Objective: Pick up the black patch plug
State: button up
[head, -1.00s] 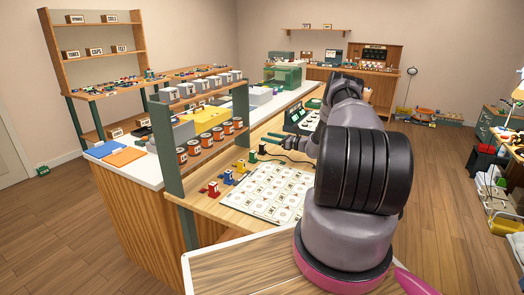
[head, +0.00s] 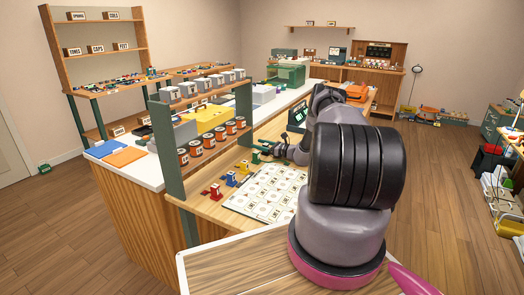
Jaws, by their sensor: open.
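Small coloured plugs stand in a row along the left edge of the white chart sheet: red (head: 214,192), blue (head: 230,179), yellow (head: 243,168) and green (head: 255,157). The black patch plug is at the far end of this row, where my gripper (head: 267,149) now covers most or all of it. My gripper is open, low over the bench, pointing left from the end of my arm. I cannot tell whether the fingers are around the black plug or only beside it.
The white chart sheet (head: 265,192) lies flat in front of the gripper. A shelf rack with orange-labelled spools (head: 195,148) stands close on the left, its green post (head: 244,112) near the plugs. A dark green device (head: 299,117) stands behind my wrist.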

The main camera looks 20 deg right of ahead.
grip_shut()
